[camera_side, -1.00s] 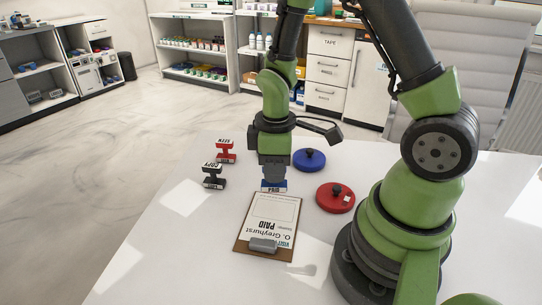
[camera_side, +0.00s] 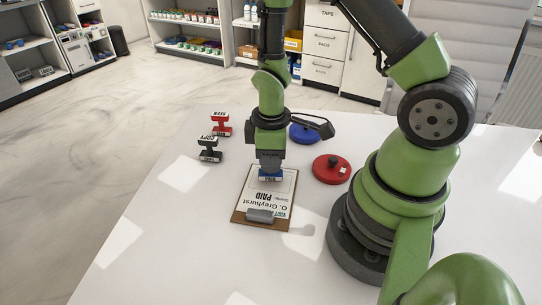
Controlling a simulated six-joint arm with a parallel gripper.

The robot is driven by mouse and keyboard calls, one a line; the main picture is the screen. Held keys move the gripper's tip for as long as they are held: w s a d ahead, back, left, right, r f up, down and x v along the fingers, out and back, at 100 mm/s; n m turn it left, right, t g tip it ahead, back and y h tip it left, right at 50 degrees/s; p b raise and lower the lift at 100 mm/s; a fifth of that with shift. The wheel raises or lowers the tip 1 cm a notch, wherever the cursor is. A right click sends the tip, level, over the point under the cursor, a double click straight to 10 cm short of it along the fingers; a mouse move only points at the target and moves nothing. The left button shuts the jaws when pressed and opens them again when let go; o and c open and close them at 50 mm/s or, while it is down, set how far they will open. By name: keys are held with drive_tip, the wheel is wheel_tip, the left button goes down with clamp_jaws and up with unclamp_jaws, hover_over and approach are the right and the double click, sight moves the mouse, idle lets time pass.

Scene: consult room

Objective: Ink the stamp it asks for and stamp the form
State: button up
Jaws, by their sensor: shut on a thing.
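My gripper (camera_side: 270,165) points down and is shut on a blue stamp (camera_side: 270,175). The stamp is upright over the far part of the form (camera_side: 265,198), and I cannot tell whether it touches the paper. The form is on a brown clipboard (camera_side: 238,215) and reads "O. Greyhurst" and "PAID". A round blue ink pad (camera_side: 303,134) is behind my gripper to the right. A round red ink pad (camera_side: 331,169) is right of the clipboard. A red stamp (camera_side: 221,126) and a black stamp (camera_side: 209,151) labelled "COPY" stand to the left.
A grey clip (camera_side: 261,216) sits at the clipboard's near end. The white table (camera_side: 165,225) is clear to the left and front. Shelves and drawers (camera_side: 323,43) stand beyond the table.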

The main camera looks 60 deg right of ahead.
drive_tip(key=shift+f, duration=0.55)
idle(1.5)
drive_tip(key=shift+r, duration=3.55)
